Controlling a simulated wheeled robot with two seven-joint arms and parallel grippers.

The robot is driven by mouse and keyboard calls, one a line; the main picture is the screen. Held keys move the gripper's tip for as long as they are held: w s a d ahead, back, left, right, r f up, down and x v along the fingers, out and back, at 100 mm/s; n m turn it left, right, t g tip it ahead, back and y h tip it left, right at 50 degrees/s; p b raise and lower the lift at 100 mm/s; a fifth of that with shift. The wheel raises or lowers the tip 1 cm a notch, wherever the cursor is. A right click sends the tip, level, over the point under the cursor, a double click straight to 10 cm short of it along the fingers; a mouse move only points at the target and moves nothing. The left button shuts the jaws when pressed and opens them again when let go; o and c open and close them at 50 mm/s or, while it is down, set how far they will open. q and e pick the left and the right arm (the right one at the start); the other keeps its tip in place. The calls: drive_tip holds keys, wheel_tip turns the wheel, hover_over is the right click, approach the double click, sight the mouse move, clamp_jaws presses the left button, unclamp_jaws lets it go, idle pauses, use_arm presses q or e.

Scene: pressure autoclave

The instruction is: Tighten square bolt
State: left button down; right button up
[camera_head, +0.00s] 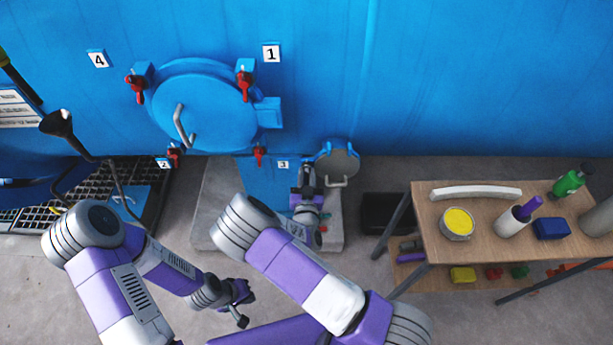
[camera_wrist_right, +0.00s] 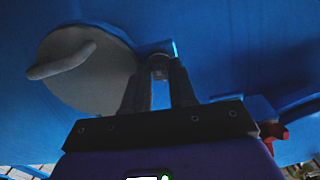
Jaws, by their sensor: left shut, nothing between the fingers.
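The small round grey hatch (camera_head: 338,160) with a handle is low on the blue autoclave wall, right of the label 3. The hatch also shows in the right wrist view (camera_wrist_right: 88,70). A small grey bolt head (camera_wrist_right: 159,66) is on a blue bracket at the hatch's right edge in that view. My right gripper (camera_head: 307,178) is at the hatch's left side in the head view. Its dark fingers (camera_wrist_right: 160,82) stand on either side of the bolt; I cannot tell whether they touch it. My left gripper (camera_head: 241,308) is shut and empty, low over the floor.
A large round blue door (camera_head: 205,110) with red-handled clamps (camera_head: 244,86) is left of the hatch. A wooden table (camera_head: 425,225) at the right holds a yellow-topped can (camera_head: 457,222), a green bottle (camera_head: 569,183) and other items. A dark bin (camera_head: 385,210) stands left of the table.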

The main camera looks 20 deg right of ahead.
drive_tip(key=shift+w+d, duration=0.1)
drive_tip(key=shift+w, duration=0.1)
drive_tip(key=shift+c, duration=0.3)
clamp_jaws()
